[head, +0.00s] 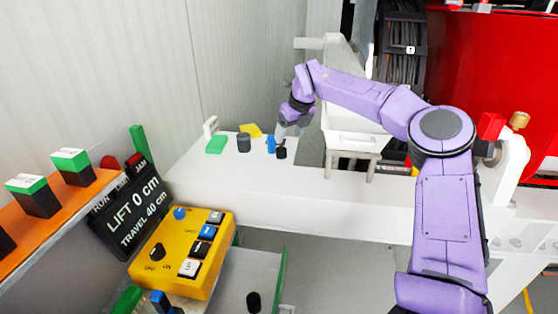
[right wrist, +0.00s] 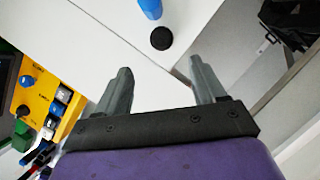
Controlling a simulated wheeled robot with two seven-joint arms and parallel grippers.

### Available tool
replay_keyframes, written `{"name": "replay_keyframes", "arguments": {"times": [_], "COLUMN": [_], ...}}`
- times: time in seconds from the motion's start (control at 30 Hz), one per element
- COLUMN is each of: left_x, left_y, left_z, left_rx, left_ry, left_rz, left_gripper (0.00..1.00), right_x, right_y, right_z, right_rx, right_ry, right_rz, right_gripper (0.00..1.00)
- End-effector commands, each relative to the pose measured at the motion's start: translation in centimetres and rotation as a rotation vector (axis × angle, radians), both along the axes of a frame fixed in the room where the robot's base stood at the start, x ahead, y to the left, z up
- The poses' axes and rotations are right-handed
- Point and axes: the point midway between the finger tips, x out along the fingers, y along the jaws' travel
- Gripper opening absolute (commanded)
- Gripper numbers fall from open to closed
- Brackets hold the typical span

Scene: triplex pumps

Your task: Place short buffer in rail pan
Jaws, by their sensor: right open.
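A short black cylinder (head: 281,153), which looks like the short buffer, stands on the white bench top. In the right wrist view its round dark top (right wrist: 161,38) lies ahead of the fingertips, apart from them. My right gripper (head: 289,132) is over the bench close to this cylinder, open and empty; its two grey fingers (right wrist: 198,78) show spread with bare white surface between them. A white open-topped pan (head: 352,134) on a small stand is right of the gripper; I cannot tell if this is the rail pan. My left gripper is not in view.
A blue cylinder (head: 271,145) stands beside the black one. A taller dark cylinder (head: 243,142), a green block (head: 216,145) and a yellow piece (head: 250,130) are further left. A yellow control box (head: 183,252) is at front left. The bench front (head: 300,190) is clear.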

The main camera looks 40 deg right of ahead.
Motion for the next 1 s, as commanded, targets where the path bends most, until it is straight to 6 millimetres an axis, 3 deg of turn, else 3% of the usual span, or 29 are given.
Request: {"name": "replay_keyframes", "arguments": {"times": [0.2,0.6,0.87,1.0], "left_x": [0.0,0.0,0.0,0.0], "left_y": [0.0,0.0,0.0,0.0], "left_z": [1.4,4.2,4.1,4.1], "left_rx": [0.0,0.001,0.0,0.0], "left_ry": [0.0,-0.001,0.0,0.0], "left_rz": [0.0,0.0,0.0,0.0], "left_gripper": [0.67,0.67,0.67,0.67], "right_x": [1.5,4.0,4.2,4.2], "right_y": [-0.2,-0.8,-0.9,-0.9], "right_z": [-3.4,-8.2,-8.8,-8.8], "right_rx": [0.001,0.0,-0.001,-0.001], "right_ry": [0.005,0.004,0.0,0.0], "right_rz": [-0.001,-0.002,-0.001,-0.001], "right_gripper": [0.69,0.69,0.69,0.24]}}
